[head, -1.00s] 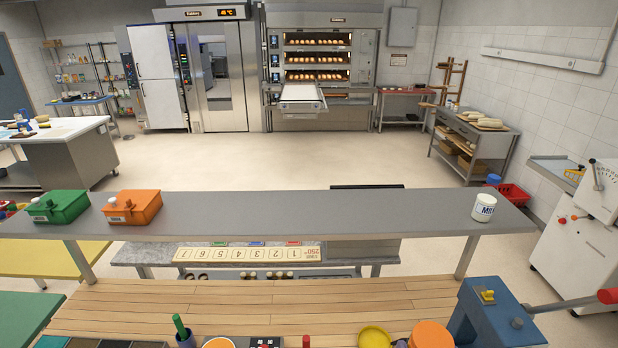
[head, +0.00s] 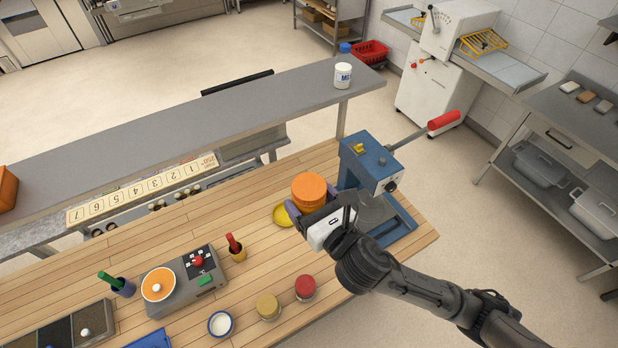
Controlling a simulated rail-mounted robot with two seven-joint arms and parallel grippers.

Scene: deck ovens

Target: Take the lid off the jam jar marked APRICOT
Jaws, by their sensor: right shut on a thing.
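My right gripper (head: 311,203) reaches in from the lower right over the wooden worktop. Its jaws are shut on an orange round thing (head: 309,187), whose smooth orange top faces me; I cannot tell whether it is a lid alone or a lidded jar. The gripper hides its lower near side. Two small jars stand nearer the front edge, one with a red lid (head: 305,286) and one with a gold lid (head: 268,305). No APRICOT marking is readable from here. My left gripper is out of view.
A blue press (head: 368,160) with a red-ended lever stands close behind the gripper. A yellow disc (head: 286,214) lies beside the orange thing. A scale (head: 181,281), a white-filled bowl (head: 220,324) and a grey shelf (head: 190,125) with a white jar (head: 343,75) are around.

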